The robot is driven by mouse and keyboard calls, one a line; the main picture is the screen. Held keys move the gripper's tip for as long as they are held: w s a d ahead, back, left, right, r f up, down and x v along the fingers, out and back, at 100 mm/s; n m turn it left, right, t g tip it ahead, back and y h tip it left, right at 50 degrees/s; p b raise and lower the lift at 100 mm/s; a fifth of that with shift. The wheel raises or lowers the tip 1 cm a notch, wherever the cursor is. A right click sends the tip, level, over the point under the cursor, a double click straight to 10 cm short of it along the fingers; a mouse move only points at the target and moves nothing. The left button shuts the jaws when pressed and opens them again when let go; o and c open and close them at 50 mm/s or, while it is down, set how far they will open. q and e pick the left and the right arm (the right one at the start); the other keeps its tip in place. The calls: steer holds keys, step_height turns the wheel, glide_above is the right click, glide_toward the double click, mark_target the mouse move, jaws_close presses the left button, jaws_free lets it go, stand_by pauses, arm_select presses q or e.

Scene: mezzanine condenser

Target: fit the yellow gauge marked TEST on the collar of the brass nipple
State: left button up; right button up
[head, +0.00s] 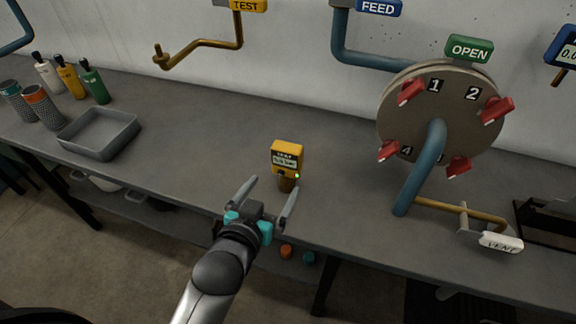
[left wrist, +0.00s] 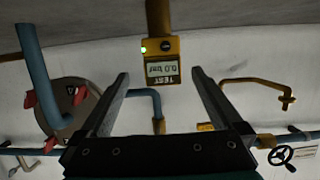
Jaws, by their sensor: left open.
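The yellow gauge (head: 287,157) stands upright on the bench on its brass stem (head: 286,185), with a small green light lit. It also shows upside down in the left wrist view (left wrist: 163,68), where its face reads TEST and 0.0. The brass nipple (head: 200,44) comes out of the wall under the yellow TEST sign (head: 248,5) and bends to an upturned end at the left. It also shows in the left wrist view (left wrist: 262,82). My left gripper (head: 273,186) is open and empty, its fingers pointing at the gauge from the front edge. My right gripper is not in view.
A grey tray (head: 70,138), several bottles (head: 68,80) and two dark cups (head: 40,105) are at the left. A round plate (head: 400,118) with red handles and a blue pipe (head: 420,170) stands right of the gauge. Bench around the gauge is clear.

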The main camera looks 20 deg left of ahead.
mark_target(286, 168)
arm_select(q)
steer(key=b+x, duration=0.1)
steer(key=x, duration=0.7)
steer(key=shift+w+f+b, duration=0.2)
steer(key=shift+w+b, duration=0.15)
steer(key=shift+b, duration=0.05)
steer(key=shift+b+x, duration=0.9)
steer(key=shift+x, duration=1.65)
steer(key=shift+a+f, duration=0.1)
steer(key=shift+a, duration=0.05)
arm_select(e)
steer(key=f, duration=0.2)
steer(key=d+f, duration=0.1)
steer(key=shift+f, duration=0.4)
arm_select(q)
steer(key=c, duration=1.4)
steer(key=shift+c, duration=0.4)
steer(key=shift+r, duration=0.2)
